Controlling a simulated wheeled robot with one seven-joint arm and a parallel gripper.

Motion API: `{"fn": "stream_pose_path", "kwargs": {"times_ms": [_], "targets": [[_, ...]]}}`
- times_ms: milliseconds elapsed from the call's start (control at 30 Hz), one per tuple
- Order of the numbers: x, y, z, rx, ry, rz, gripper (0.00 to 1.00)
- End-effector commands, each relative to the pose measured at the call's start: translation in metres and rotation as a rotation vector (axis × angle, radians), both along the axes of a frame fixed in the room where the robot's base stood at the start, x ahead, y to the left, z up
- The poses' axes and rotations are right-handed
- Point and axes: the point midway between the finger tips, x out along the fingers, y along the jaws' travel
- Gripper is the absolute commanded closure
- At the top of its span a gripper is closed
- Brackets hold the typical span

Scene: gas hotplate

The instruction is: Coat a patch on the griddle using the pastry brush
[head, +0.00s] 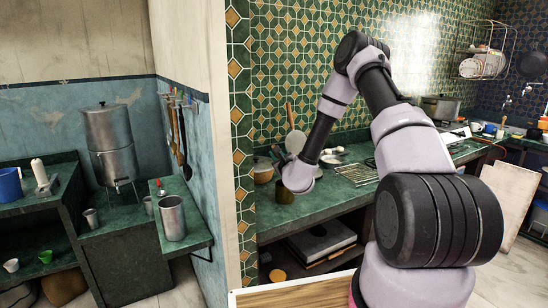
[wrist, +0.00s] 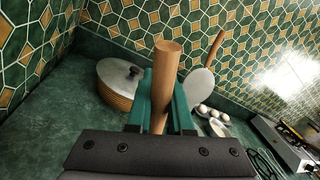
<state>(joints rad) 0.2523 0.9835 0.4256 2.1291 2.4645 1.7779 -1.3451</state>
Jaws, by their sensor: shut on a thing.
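In the wrist view my gripper (wrist: 162,98) has its teal fingers shut on a round wooden handle (wrist: 167,62). The handle stands up between the fingers with its top end free; its lower part is hidden by the gripper, so no bristles show. I take it for the pastry brush. In the head view my gripper (head: 276,154) is over the left end of the green counter (head: 310,205), close to a lidded pot.
The lidded pot (wrist: 122,78) stands by the tiled wall. A pale round pan (wrist: 200,84) with a wooden handle leans behind the gripper. White eggs (wrist: 206,111) and a dark wire rack (wrist: 262,162) lie to the right.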

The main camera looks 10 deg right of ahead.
Motion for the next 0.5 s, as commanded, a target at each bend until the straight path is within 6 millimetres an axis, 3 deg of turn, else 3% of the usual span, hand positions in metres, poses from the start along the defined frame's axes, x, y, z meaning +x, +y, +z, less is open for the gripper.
{"fn": "stream_pose_path", "kwargs": {"times_ms": [267,500], "targets": [[-0.004,-0.008,-0.001,0.169,0.020,0.047,1.00],[-0.004,-0.008,-0.021,0.178,0.024,0.048,1.00]]}}
